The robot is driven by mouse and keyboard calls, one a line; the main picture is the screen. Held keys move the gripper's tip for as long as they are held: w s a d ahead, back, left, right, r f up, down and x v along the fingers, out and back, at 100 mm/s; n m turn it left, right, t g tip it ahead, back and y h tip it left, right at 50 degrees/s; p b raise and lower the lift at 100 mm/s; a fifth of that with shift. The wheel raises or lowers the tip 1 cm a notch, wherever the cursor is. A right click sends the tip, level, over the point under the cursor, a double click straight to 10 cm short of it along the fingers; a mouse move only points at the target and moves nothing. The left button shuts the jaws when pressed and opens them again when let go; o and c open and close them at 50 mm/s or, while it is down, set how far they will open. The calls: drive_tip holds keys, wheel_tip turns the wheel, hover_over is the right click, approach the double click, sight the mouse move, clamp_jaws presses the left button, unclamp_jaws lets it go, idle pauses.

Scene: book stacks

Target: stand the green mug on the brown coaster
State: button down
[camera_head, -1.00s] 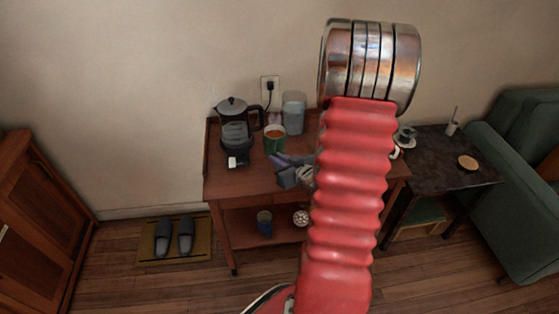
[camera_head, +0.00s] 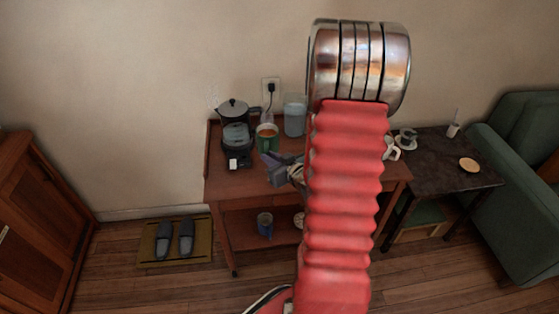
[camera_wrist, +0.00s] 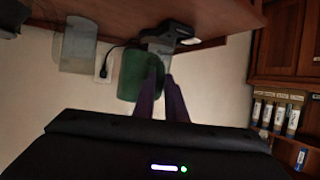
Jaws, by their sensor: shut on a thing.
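The green mug (camera_head: 267,146), with an orange-brown inside, is upright over the wooden table's left half. It also shows in the wrist view (camera_wrist: 130,76), beside the purple fingers. My gripper (camera_head: 267,160) is shut on the mug; its fingers partly cover it in the wrist view (camera_wrist: 161,75). I cannot tell how far the mug is above the table. A round tan-brown disc, which looks like the coaster (camera_head: 469,165), lies on the dark side table at the right with nothing on it.
A coffee maker (camera_head: 237,135) and a clear container (camera_head: 294,115) stand by the mug. White cups (camera_head: 391,150) and a cup on a saucer (camera_head: 406,140) stand between the mug and the coaster. The dark side table (camera_head: 440,175) has bare room around the coaster. A green armchair (camera_head: 515,185) stands right.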

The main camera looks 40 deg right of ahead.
drive_tip(key=w+a+r, duration=0.3)
drive_tip(key=w+a, duration=0.1)
drive_tip(key=a, duration=0.5)
drive_tip(key=w+a+r+n+y, duration=0.1)
drive_tip(key=w+a+r, duration=0.2)
drive_tip(key=a, duration=0.7)
drive_tip(key=w+a+r+n+y, duration=0.1)
drive_tip(key=w+a+r, duration=0.2)
drive_tip(key=w+a, duration=0.4)
drive_tip(key=a, duration=0.3)
drive_tip(key=shift+a+r, duration=0.15)
drive_tip(key=shift+a, duration=0.1)
